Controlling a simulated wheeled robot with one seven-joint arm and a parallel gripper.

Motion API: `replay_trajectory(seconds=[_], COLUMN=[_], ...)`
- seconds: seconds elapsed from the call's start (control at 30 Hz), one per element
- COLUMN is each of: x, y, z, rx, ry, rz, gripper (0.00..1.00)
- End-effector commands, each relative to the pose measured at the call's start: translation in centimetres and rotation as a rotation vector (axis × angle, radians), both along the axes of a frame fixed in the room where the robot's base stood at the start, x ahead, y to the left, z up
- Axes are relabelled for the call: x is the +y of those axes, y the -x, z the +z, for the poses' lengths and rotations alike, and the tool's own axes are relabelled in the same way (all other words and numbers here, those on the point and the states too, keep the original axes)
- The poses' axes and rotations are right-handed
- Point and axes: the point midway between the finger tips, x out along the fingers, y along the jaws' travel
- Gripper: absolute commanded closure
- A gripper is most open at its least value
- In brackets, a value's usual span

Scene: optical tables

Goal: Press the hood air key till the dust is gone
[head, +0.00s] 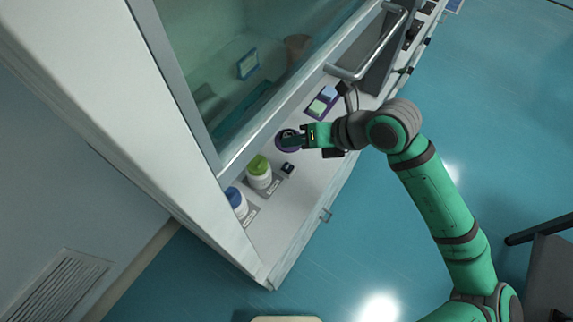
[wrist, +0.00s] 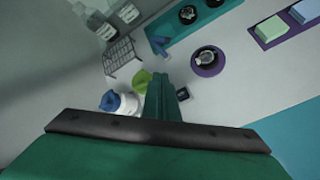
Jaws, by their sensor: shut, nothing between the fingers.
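A small dark block with a bluish top (head: 288,169) sits on the white bench in front of the hood; it may be the air key, but I cannot read any marking. It also shows in the wrist view (wrist: 182,95), just right of my fingers. My gripper (head: 291,140) is shut and empty, above the bench by a round purple mat, which it partly covers in the head view. A round dark-rimmed piece (wrist: 207,60) sits on the purple mat (wrist: 221,66). I cannot make out dust.
A green-capped bottle (head: 259,172) and a blue-capped bottle (head: 237,203) stand left of the block. A purple tray (head: 322,101) with green and blue pads lies farther along the bench. The hood's glass sash (head: 250,60) and metal handle (head: 370,58) are close by.

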Motion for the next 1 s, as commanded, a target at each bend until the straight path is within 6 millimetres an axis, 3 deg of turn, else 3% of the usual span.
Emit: replay_trajectory(seconds=[0.27, 0.8, 1.0], x=[0.0, 0.1, 0.1], y=[0.0, 0.0, 0.0], z=[-0.6, -6.8, -8.3], rx=[0.001, 0.002, 0.001], ry=[-0.003, -0.005, -0.004], rz=[0.001, -0.001, 0.001], gripper=[1.0, 1.0, 1.0])
